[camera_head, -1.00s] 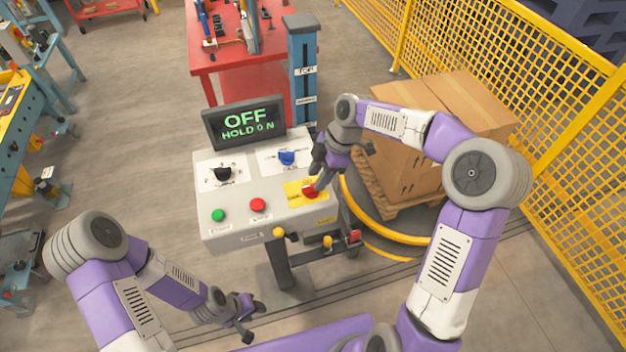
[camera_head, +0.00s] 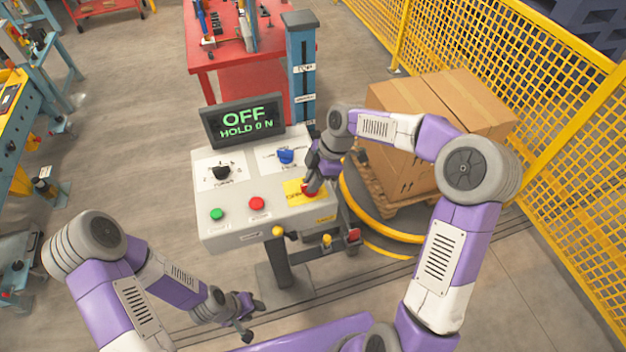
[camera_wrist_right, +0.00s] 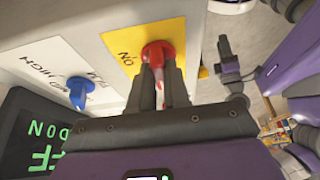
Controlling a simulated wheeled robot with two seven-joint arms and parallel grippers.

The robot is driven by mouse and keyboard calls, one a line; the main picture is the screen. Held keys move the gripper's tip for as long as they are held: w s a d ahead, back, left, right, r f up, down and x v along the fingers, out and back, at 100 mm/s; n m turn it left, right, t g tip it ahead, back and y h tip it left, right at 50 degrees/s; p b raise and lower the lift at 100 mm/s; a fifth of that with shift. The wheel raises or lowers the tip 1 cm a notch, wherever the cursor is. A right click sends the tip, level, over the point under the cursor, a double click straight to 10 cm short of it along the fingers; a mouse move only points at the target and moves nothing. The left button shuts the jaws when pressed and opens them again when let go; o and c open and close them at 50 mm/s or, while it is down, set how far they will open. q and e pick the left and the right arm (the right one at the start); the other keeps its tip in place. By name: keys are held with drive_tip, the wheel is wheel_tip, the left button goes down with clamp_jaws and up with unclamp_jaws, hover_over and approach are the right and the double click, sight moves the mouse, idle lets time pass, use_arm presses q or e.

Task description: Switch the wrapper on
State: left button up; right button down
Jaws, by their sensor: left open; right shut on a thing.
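The wrapper's control panel (camera_head: 240,238) stands in front of me, and its screen (camera_head: 244,121) reads "OFF" and "HOLD 0 N". A red knob on a yellow plate (camera_head: 294,200) sits at the panel's right side. My right gripper (camera_head: 310,186) is at this knob. In the right wrist view the fingers are shut on the red knob (camera_wrist_right: 157,52), and the yellow plate (camera_wrist_right: 130,58) carries a word like "ON". My left gripper (camera_head: 250,318) is open and empty, low in front of the panel and apart from it.
The panel also has a black knob (camera_head: 221,172), a blue knob (camera_head: 286,156), a green button (camera_head: 216,214) and a red button (camera_head: 256,204). Boxes (camera_head: 408,160) stand on a pallet on the turntable at right. Yellow mesh fencing (camera_head: 545,90) runs along the right.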

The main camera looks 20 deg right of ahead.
drive_tip(key=shift+s+f+m+b, duration=0.1)
drive_tip(key=shift+f+m+b, duration=0.05)
drive_tip(key=shift+m+b, duration=0.2)
drive_tip(key=m+t+b, duration=0.1)
drive_tip(key=m, duration=0.2)
drive_tip(key=shift+s+f, duration=0.1)
drive_tip(key=m+t+b, duration=0.1)
drive_tip(key=m, duration=0.1)
drive_tip(key=m+t+h+b, duration=0.1)
drive_tip(key=m+b, duration=0.1)
drive_tip(key=m, duration=0.1)
drive_tip(key=shift+s+a, duration=0.15)
drive_tip(key=m+h+b, duration=0.1)
drive_tip(key=m, duration=0.1)
drive_tip(key=m+t+b, duration=0.1)
drive_tip(key=m+b, duration=0.1)
drive_tip(key=m, duration=0.1)
drive_tip(key=shift+s+a+f+h, duration=0.1)
drive_tip(key=shift+h, duration=0.3)
drive_tip(key=m+b, duration=0.1)
drive_tip(key=m, duration=0.1)
drive_tip(key=m+h+b, duration=0.1)
drive_tip(key=m, duration=0.1)
drive_tip(key=shift+t+h+b, duration=0.3)
drive_tip(key=shift+b, duration=0.05)
drive_tip(key=shift+m, duration=0.25)
drive_tip(key=c, duration=1.1)
unclamp_jaws()
drive_tip(key=shift+r, duration=0.2)
